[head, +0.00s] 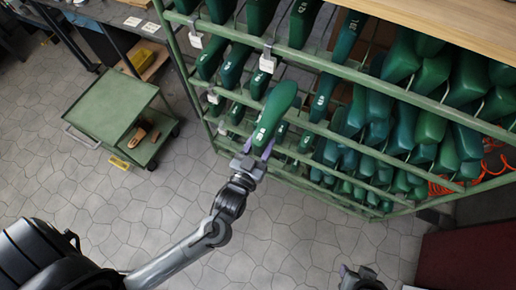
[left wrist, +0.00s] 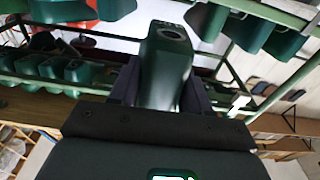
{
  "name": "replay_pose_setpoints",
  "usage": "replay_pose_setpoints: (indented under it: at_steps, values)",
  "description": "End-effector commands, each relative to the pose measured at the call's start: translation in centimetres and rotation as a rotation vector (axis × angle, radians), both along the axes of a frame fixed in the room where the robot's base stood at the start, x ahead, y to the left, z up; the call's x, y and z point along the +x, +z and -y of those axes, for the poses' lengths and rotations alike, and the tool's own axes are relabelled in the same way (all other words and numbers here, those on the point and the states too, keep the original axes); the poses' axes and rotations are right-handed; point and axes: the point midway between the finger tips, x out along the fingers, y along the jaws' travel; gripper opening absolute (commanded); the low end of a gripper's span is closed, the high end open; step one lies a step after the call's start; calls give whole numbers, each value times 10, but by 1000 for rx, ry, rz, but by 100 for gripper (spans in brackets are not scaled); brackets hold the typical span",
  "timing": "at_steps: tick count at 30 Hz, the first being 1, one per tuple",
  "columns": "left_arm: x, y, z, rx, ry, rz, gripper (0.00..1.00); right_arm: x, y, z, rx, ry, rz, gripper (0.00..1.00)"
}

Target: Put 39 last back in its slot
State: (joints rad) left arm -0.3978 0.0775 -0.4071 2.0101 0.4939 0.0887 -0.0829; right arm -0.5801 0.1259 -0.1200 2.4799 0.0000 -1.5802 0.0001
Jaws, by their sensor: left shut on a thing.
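My left gripper (head: 257,158) is shut on a green shoe last (head: 275,112) marked with white digits that look like 39. The last points up and away from the gripper, in front of the green rack (head: 187,70). In the left wrist view the held last (left wrist: 166,62) stands between the two dark fingers, with a round hole in its end. My right gripper (head: 360,278) is only partly seen at the bottom edge of the head view, and its fingers are not clear. The target slot cannot be made out.
The rack holds many green lasts (head: 350,35) in tiers, with white tags (head: 267,64) on its rails. A green cart (head: 112,104) stands at the left on the stone floor. A wooden top (head: 450,25) lies at upper right. The floor in front of the rack is clear.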

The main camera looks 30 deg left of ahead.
Motion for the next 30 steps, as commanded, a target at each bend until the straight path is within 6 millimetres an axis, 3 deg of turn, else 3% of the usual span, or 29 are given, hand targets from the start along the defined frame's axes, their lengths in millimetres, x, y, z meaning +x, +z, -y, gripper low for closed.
replay_pose_setpoints:
  at_steps: [30]
  values:
    - [68,1,-6,0,0,7,17,0,-33,-1,4,-2,0,43]
